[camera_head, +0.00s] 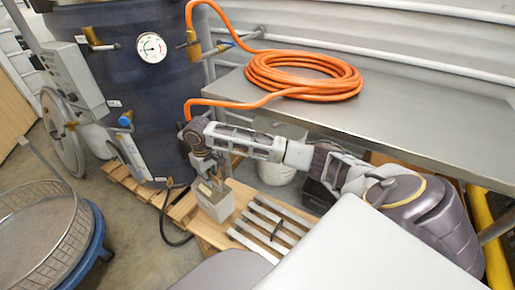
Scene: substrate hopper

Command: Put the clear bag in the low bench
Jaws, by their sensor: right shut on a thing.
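My right gripper (205,180) hangs down at the end of my right arm, left of the middle of the picture. It is shut on a pale grey, box-shaped thing that looks like the clear bag (216,205). The bag is upright, over the left part of the low wooden bench (240,190). I cannot tell whether its bottom touches the bench. Several grey bars lie side by side on the bench, right of the bag. My left gripper is not in view.
A dark tank (145,95) with a gauge stands behind and left. An orange hose (305,80) lies coiled on the steel table (430,125). A white bucket (277,165) stands under that table. A wire basket (45,235) is at the lower left.

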